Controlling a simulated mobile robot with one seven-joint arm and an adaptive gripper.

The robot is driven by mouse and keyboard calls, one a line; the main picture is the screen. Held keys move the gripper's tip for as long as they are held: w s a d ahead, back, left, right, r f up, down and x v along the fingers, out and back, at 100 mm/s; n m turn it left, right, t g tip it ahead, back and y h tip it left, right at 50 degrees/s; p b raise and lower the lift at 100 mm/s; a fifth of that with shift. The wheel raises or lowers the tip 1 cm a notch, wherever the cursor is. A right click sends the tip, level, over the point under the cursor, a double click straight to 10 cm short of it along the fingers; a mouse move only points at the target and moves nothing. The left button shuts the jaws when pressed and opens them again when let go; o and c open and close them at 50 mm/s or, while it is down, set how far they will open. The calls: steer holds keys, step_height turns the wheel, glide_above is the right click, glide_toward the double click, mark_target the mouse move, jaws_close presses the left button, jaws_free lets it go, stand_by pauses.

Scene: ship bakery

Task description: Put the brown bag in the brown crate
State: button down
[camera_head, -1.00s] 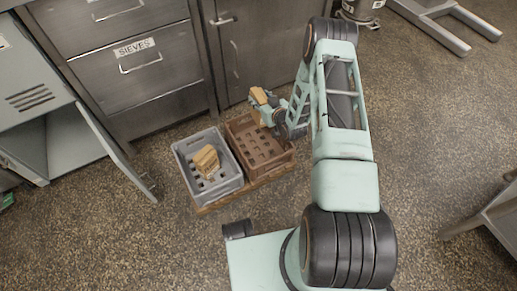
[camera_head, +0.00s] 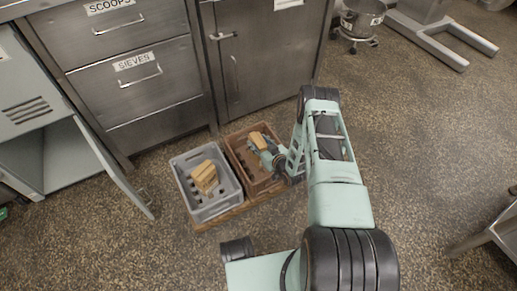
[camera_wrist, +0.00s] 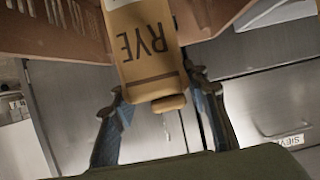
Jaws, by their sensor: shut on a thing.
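The brown bag (camera_head: 257,140), a tan packet, is held between the fingers of my gripper (camera_head: 262,148). In the wrist view the bag (camera_wrist: 143,45) reads RYE upside down, with the finger pads of my gripper (camera_wrist: 155,88) on either side of it. Brown crate walls (camera_wrist: 60,38) also show at the top of the wrist view. Whether the bag touches the crate floor cannot be told.
A grey crate (camera_head: 208,214) with tan bags (camera_head: 204,177) stands left of the brown crate, both on a wooden base (camera_head: 222,218). Steel drawers and a cabinet door (camera_head: 262,65) are close behind. An open locker door (camera_head: 115,170) is at left.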

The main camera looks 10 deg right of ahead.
steer(key=shift+f+b, duration=0.55)
steer(key=shift+f, duration=1.05)
steer(key=c, duration=1.1)
jaws_free()
steer(key=shift+f, duration=0.1)
steer(key=shift+c, duration=0.2)
steer(key=shift+s+r, duration=0.1)
steer(key=shift+r, duration=0.15)
